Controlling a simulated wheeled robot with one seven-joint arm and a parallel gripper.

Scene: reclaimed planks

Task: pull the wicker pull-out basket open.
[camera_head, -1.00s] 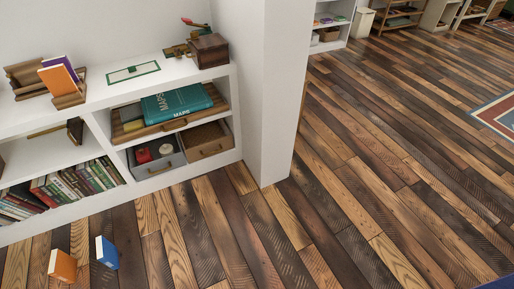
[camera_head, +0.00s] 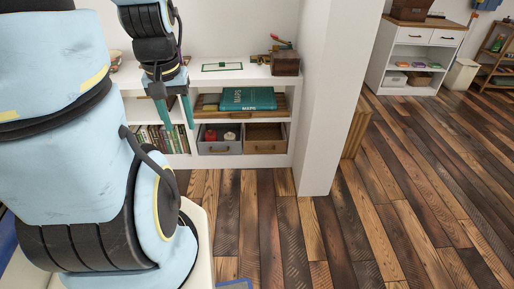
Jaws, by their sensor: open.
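The wicker pull-out basket (camera_head: 265,147) is brown, with a small handle on its front. It sits in the lower right compartment of the white shelf unit (camera_head: 293,118), beside a grey bin (camera_head: 219,148). Its front looks about level with the shelf's front edge. My gripper (camera_head: 180,124) is open and empty, with its two teal fingers pointing down. In the picture it is up and to the left of the basket, in front of the books and the shelves. It is apart from the basket.
A wooden tray with a teal maps book (camera_head: 248,98) lies on the shelf above the basket. A brown box (camera_head: 286,62) stands on top. A white wall pillar (camera_head: 335,100) rises just right of the unit. The plank floor in front is clear.

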